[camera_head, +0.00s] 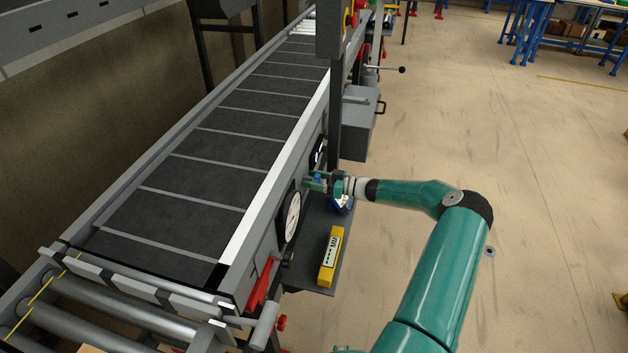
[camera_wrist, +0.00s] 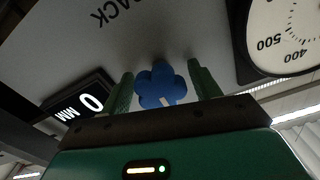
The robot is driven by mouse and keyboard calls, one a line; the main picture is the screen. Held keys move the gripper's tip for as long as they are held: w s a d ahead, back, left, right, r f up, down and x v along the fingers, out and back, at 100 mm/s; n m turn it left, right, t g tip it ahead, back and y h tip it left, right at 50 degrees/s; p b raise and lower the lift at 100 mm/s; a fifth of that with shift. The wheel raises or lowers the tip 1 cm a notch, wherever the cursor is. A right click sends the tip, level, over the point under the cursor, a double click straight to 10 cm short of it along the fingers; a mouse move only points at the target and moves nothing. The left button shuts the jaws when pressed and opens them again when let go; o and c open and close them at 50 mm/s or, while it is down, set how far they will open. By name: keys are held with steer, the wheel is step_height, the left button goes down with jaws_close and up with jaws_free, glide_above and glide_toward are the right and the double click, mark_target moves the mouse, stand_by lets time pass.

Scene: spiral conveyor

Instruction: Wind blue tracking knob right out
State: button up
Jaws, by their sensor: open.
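The blue tracking knob (camera_wrist: 160,86) has a lobed rim with a small white mark and sits on the conveyor's grey side panel. In the wrist view it lies between the two green fingers of my gripper (camera_wrist: 163,90), with a gap visible on each side. My gripper is open around the knob, and I cannot tell if either finger touches it. In the head view my gripper (camera_head: 316,181) is at the conveyor's side, and a bit of blue (camera_head: 318,178) shows between its fingers. A display (camera_wrist: 85,105) reads 0 MM.
A round dial (camera_head: 292,217) is on the panel left of my gripper. A red lever (camera_head: 259,287) is nearer. A yellow device (camera_head: 331,257) lies on a dark shelf (camera_head: 318,225) below. A grey box (camera_head: 359,122) stands farther along.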

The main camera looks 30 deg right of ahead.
steer(key=v, duration=1.4)
